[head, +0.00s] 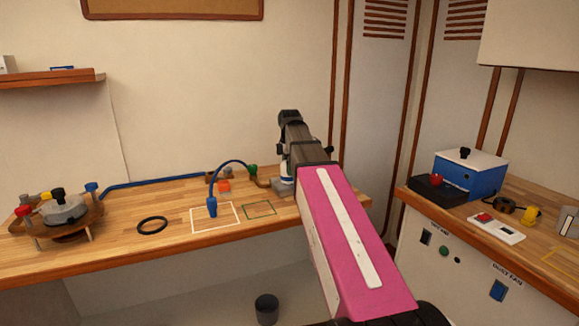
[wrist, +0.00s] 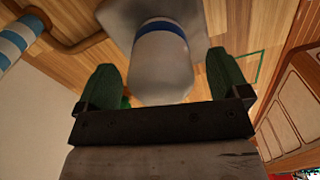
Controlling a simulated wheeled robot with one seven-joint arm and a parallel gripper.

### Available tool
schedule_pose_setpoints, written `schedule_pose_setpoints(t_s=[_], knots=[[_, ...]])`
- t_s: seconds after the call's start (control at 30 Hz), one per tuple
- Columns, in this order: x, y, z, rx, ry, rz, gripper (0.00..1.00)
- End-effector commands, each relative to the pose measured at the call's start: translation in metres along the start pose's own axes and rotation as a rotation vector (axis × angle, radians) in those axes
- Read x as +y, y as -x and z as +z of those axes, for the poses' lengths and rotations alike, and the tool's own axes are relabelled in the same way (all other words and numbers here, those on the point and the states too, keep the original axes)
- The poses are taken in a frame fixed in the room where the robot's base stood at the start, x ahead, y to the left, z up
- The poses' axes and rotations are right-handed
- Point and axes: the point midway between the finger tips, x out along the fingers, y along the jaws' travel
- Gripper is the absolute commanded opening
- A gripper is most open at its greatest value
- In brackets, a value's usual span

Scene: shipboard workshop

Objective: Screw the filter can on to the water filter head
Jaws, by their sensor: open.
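A pale grey-white rounded can (wrist: 162,70) with a blue band stands between my gripper's fingers in the wrist view. It is by a grey plate (wrist: 118,18) on the wooden bench. I take it for the filter can; its joint with the filter head cannot be made out. In the head view a small pale part of it (head: 286,170) shows beside my arm, above the grey base (head: 281,187). My gripper (wrist: 165,75) is open, with one green finger on each side of the can. Whether the fingers touch it cannot be told. My arm hides most of this spot in the head view.
The bench (head: 120,255) holds a valve assembly (head: 62,210), a black ring (head: 152,225), and a blue hose (head: 211,205) ending in a white outlined square. A green outline (head: 259,209) is empty. A blue box (head: 470,175) stands on the right counter. A dark cylinder (head: 266,307) stands below.

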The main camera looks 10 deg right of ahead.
Motion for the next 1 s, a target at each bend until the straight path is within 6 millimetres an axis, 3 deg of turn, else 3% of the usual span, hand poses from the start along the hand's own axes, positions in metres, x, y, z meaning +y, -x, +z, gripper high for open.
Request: schedule_pose_setpoints(t_s=[0.2,0.33,0.37,0.57,0.83,1.0], knots=[[0.0,0.0,0.0,0.0,0.005,0.0,0.91],[0.0,0.0,0.0,0.0,0.004,0.0,0.48],[0.0,0.0,0.0,0.0,0.003,0.0,0.46],[-0.0002,0.0001,0.0,0.0,-0.034,0.0,0.46],[-0.0015,0.0001,-0.0003,0.0,-0.314,0.0,0.46],[-0.0018,0.0001,-0.0004,0.0,-0.398,0.0,0.46]])
